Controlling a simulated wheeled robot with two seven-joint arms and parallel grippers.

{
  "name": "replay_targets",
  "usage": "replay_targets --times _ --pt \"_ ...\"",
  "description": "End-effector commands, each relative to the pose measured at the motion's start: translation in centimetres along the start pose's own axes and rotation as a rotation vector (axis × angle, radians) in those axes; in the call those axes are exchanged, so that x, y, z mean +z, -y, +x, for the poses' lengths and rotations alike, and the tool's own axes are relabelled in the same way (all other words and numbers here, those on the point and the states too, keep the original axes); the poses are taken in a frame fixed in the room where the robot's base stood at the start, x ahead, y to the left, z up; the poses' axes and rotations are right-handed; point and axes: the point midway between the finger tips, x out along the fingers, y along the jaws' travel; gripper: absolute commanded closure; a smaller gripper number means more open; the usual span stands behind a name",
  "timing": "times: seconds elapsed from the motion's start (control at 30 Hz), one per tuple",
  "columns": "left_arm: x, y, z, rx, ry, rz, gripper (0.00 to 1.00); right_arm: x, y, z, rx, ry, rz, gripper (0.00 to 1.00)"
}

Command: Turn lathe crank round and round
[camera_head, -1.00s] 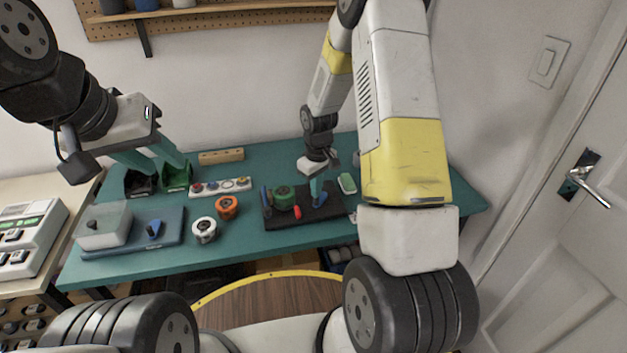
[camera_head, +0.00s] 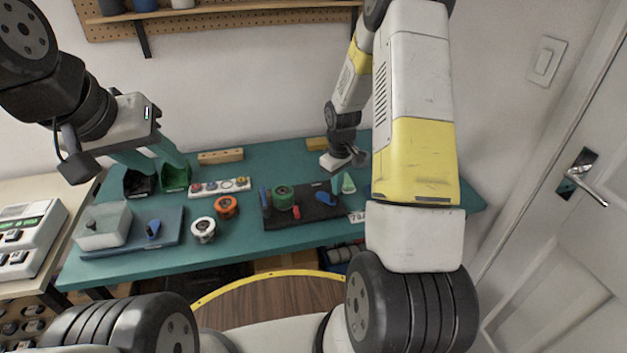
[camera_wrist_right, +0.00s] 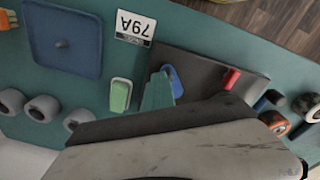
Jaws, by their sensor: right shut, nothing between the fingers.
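The small lathe sits on a black base (camera_head: 315,213) on the teal table, with a green round part (camera_head: 283,195) at its left. A red handle (camera_head: 296,212), probably the crank, stands at its front; it also shows in the right wrist view (camera_wrist_right: 231,77). A blue piece (camera_head: 325,198) lies on the base's right part, and shows in the right wrist view (camera_wrist_right: 173,82). My right gripper (camera_head: 338,184) is shut and empty, above the right end of the base, apart from the red handle. My left gripper (camera_head: 168,160) is open above the table's left back.
A green-and-white block (camera_wrist_right: 120,95) lies beside the right fingers. A label reading 79A (camera_wrist_right: 135,27) lies near the base. An orange ring (camera_head: 227,206) and a white roll (camera_head: 203,230) lie left of the lathe. A blue tray (camera_head: 170,240) is further left.

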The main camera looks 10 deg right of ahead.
Motion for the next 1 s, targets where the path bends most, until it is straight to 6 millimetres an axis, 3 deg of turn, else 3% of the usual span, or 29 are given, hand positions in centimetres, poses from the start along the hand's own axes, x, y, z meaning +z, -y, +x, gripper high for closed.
replay_targets --times 0.03,0.7,1.0 --pt "0.0 0.0 0.0 0.000 0.000 0.000 0.64 -1.0 0.7 0.1 -0.004 -0.018 -0.009 1.00" --pt "0.0 0.0 0.0 0.000 0.000 0.000 0.64 -0.9 0.1 -5.8 0.001 -0.014 -0.006 1.00" --pt "0.0 0.0 0.0 0.000 0.000 0.000 0.64 -0.8 0.1 -6.0 0.000 -0.012 -0.005 1.00"
